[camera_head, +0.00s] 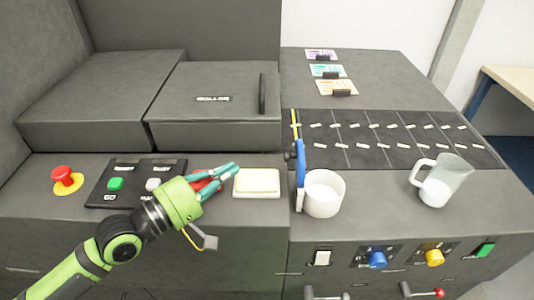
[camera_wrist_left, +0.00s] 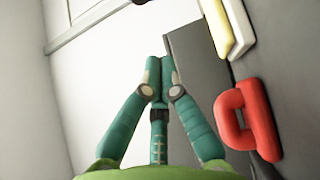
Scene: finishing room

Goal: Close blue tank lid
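A narrow blue piece (camera_head: 300,164) stands upright at the left rim of a white round open container (camera_head: 323,194) in the head view. It is seen nearly edge-on and looks like the raised lid. My left gripper (camera_head: 232,172) is left of the container, above the counter by the cream pad (camera_head: 257,182). In the left wrist view its teal fingertips (camera_wrist_left: 160,72) meet with nothing visible between them. A red loop-shaped piece (camera_wrist_left: 247,120) lies right of the fingers there and is partly hidden behind them in the head view. My right gripper is not in view.
A clear jug (camera_head: 440,181) stands right of the container. A yellow strip (camera_head: 296,124) rises behind the blue piece. A red button (camera_head: 65,178) and a dark button panel are at left. A boxy grey lid with a handle (camera_head: 262,93) is behind the pad. Knobs line the front panel.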

